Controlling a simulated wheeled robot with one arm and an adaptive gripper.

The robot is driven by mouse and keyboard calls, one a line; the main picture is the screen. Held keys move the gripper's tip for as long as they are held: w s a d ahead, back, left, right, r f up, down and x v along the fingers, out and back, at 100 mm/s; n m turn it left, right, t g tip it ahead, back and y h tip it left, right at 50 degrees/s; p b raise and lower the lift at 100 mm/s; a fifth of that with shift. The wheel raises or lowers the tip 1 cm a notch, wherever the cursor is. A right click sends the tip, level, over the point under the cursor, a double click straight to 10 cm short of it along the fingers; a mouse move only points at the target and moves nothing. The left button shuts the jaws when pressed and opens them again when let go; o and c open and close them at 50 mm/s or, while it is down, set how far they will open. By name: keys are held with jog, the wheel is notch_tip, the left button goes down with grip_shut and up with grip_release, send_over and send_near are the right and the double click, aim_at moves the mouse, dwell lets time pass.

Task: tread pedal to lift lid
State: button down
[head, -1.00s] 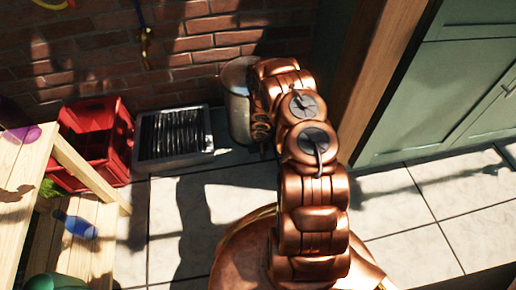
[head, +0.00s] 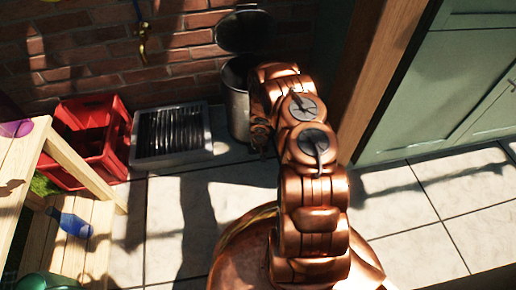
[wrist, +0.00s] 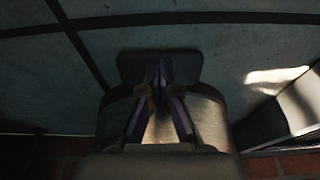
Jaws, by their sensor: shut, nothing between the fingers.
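The metal pedal bin (head: 238,100) stands against the brick wall in the head view, partly hidden behind my copper arm. Its dark round lid (head: 243,32) is raised, tilted up against the wall, and the bin's mouth is open. In the wrist view the dark pedal (wrist: 186,66) juts from the base of the bin (wrist: 207,112) over the tiles. My gripper (wrist: 160,66) is shut and empty, with its fingertips over the pedal and seemingly touching it. In the head view my gripper is mostly hidden by my arm.
A grey slotted tray or crate (head: 138,156) and a red crate (head: 68,166) stand left of the bin. A wooden bench (head: 85,172) with a blue bottle (head: 75,225) is at far left. A wooden post and green cabinet (head: 440,90) close the right side. Floor tiles in front are clear.

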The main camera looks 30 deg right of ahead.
jog(key=shift+s+a+f+b, duration=0.1)
jog(key=shift+s+b, duration=0.15)
jog(key=shift+b, duration=0.7)
jog(key=shift+s+a+b, duration=0.15)
jog(key=shift+s+b, duration=0.25)
jog(key=shift+b, duration=0.55)
jog(key=shift+s+r+b, duration=0.15)
jog(key=shift+r+b, duration=0.05)
jog(key=shift+b, duration=0.15)
jog(key=shift+s+a+r+b, duration=0.35)
jog(key=shift+s+r+b, duration=0.05)
jog(key=shift+s, duration=0.2)
jog(key=shift+r, duration=0.2)
jog(key=v, duration=1.1)
jog(key=shift+s+r, duration=0.15)
jog(key=shift+r, duration=0.15)
jog(key=shift+a, duration=0.1)
jog(key=shift+r, duration=0.1)
